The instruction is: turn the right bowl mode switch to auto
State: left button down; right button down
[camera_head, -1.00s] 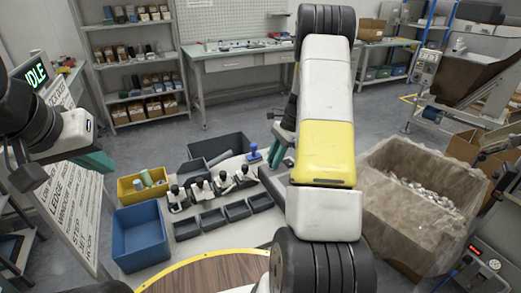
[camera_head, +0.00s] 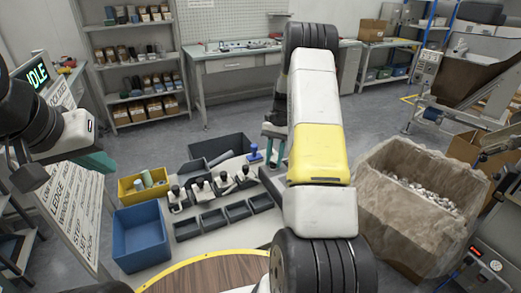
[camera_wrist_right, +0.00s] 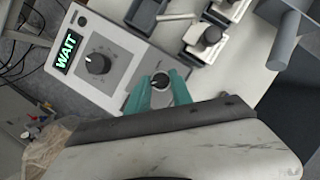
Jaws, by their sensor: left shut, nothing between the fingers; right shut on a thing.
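In the right wrist view, a light grey control box (camera_wrist_right: 128,73) carries a green WAIT display (camera_wrist_right: 68,53), a large black dial (camera_wrist_right: 97,63) and a small dark switch knob (camera_wrist_right: 160,80). My right gripper (camera_wrist_right: 161,86) has its teal fingers closed on the small knob, one on each side. The knob's position marks are too small to read. In the head view, my right gripper (camera_head: 272,140) is partly hidden beside its own arm, and I cannot make out the control box there.
The table holds a blue bin (camera_head: 140,236), a yellow bin (camera_head: 143,185) and several black fixtures. A large bag-lined box (camera_head: 385,220) stands at the right. A white lettered board with an IDLE display (camera_head: 37,76) is at the left.

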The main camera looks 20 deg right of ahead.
jog(key=shift+n, duration=0.3)
jog(key=c, duration=1.1)
grip_release()
jog(key=shift+v, duration=3.9)
jog(key=shift+a, duration=0.1)
